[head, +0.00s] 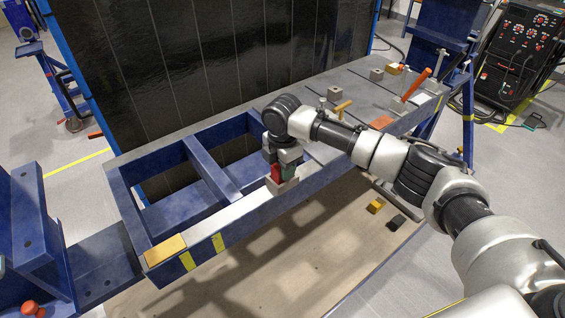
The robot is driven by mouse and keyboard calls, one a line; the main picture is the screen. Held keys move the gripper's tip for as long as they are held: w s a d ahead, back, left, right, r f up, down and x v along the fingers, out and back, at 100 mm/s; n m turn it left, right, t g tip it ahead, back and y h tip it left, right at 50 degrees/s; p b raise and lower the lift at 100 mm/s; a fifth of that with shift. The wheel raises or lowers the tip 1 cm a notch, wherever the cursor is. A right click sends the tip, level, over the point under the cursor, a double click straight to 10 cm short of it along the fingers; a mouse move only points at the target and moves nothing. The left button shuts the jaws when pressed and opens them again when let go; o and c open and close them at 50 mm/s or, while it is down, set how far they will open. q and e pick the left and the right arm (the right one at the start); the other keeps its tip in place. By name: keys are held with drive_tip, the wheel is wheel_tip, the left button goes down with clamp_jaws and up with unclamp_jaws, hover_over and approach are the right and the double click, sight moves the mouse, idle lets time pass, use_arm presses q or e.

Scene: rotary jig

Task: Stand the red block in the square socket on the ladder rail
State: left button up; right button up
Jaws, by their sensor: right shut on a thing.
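My right gripper (283,170) points down over the front rail of the blue ladder frame and is shut on the red block (276,174). Part of the block shows between the dark fingers. A pale grey square socket (284,187) sits on the ladder rail (236,212) directly under the block. The block's lower end is at the socket; I cannot tell whether it is inside it or just above. The fingers hide the block's upper part. My left gripper is not in view.
An orange-handled tool (415,86), a small hammer-like tool (342,107) and grey cubes stand on the plate at the right. Yellow (376,206) and black (397,222) pieces lie below. The frame's left bays are open.

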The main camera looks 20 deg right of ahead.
drive_tip(key=shift+f, duration=0.15)
drive_tip(key=o, duration=1.1)
wheel_tip(320, 180, up, 12)
drive_tip(key=b, duration=0.3)
drive_tip(key=shift+b, duration=0.3)
